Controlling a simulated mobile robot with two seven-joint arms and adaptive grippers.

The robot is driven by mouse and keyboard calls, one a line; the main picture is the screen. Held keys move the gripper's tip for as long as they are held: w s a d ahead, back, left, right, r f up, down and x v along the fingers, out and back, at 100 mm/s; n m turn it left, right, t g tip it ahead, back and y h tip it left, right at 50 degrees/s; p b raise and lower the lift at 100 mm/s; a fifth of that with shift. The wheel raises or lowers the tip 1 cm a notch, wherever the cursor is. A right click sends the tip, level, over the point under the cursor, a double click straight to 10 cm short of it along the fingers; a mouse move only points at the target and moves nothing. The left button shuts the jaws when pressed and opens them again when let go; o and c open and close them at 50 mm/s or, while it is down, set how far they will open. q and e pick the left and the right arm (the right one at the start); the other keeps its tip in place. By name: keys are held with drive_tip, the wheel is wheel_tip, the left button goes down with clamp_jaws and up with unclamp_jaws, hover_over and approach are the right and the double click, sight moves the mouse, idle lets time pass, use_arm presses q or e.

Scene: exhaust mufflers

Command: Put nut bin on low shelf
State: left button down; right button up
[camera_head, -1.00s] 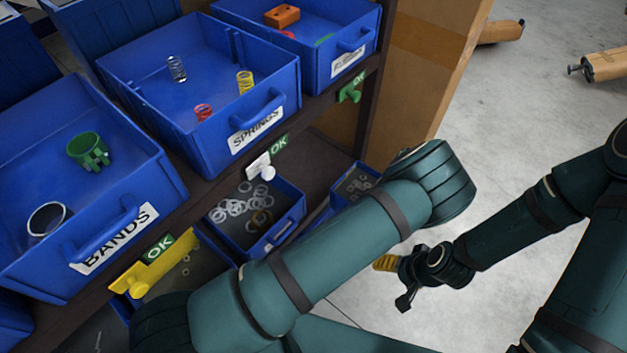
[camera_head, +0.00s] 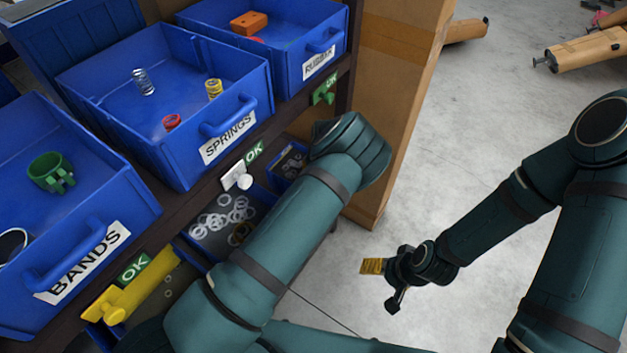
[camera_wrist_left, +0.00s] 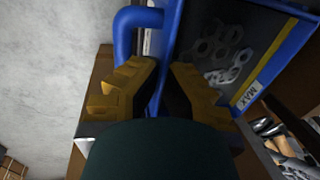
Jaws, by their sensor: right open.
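The nut bin is a blue open bin of pale ring-shaped pieces (camera_head: 225,216) at the low shelf level; my left arm covers much of it. In the left wrist view the nut bin (camera_wrist_left: 258,72) shows its loose pieces and a MAX label. The yellow fingers of my left gripper (camera_wrist_left: 162,66) stand on both sides of its blue wall and look shut on it, beside the blue handle. My left gripper is hidden in the head view. My right gripper (camera_head: 373,266) is open and empty over the floor. The low shelf (camera_head: 290,205) is mostly hidden.
Blue bins of bands (camera_head: 90,235), springs (camera_head: 215,125) and rubber parts (camera_head: 290,50) stand on the shelf above. A small bin (camera_head: 292,160) sits beside the nut bin.

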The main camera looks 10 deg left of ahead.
use_arm(q)
drive_tip(key=shift+d+b+x, duration=0.15)
drive_tip(key=shift+b+x, duration=0.1)
drive_tip(key=shift+x, duration=0.6)
drive_tip(key=shift+d+b+x, duration=0.2)
drive_tip(key=shift+x, duration=0.65)
drive_tip(key=shift+s+a+f, duration=0.1)
drive_tip(key=shift+f, duration=0.1)
drive_tip(key=c, duration=1.1)
unclamp_jaws()
drive_tip(key=shift+c, duration=0.2)
drive_tip(key=p+v, duration=0.1)
drive_tip(key=v, duration=0.6)
drive_tip(key=shift+r+p, duration=0.3)
drive_tip(key=shift+r, duration=0.05)
drive_tip(key=shift+s, duration=0.1)
